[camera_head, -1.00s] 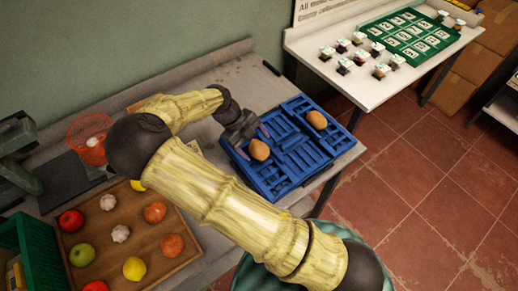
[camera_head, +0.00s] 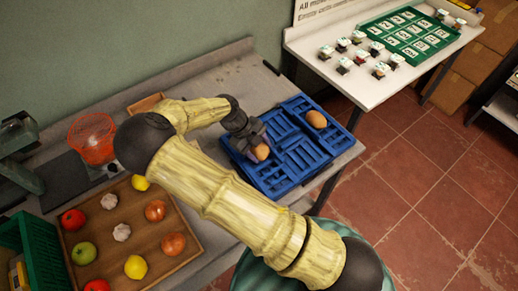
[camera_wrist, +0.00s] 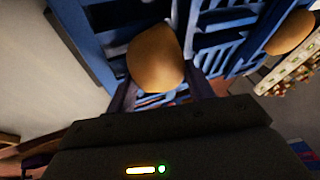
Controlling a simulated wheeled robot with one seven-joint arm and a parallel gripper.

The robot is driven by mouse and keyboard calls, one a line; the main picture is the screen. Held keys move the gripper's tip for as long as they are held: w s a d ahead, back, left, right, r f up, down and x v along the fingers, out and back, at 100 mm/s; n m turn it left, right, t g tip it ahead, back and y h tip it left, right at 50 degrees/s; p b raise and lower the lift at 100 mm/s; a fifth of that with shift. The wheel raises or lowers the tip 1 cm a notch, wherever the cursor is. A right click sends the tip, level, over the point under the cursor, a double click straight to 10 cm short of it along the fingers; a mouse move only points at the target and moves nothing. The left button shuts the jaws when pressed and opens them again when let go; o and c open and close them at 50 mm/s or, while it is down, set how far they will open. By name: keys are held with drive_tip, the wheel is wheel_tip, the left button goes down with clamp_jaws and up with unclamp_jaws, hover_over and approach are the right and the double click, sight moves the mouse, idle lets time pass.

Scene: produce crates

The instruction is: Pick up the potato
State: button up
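A brown potato (camera_head: 262,152) lies in the left part of the blue crate (camera_head: 262,182). A second potato (camera_head: 316,119) lies in the crate's right part. My gripper (camera_head: 258,147) is down at the left potato and partly covers it in the head view. In the wrist view, that potato (camera_wrist: 156,60) sits between the two dark fingers of my gripper (camera_wrist: 162,92). The fingers stand apart on either side of it, with a narrow gap showing at the right. The second potato (camera_wrist: 290,33) shows at the upper right there. Contact at the fingertips is hard to see.
A wooden tray (camera_head: 180,213) with tomatoes, lemons, onions, garlic and a green apple stands at the left, near a red basket (camera_head: 92,138) and a green crate (camera_head: 40,245).

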sight(260, 149)
drive_tip(key=shift+c, duration=1.3)
wheel_tip(260, 149, up, 10)
drive_tip(key=shift+b, duration=0.55)
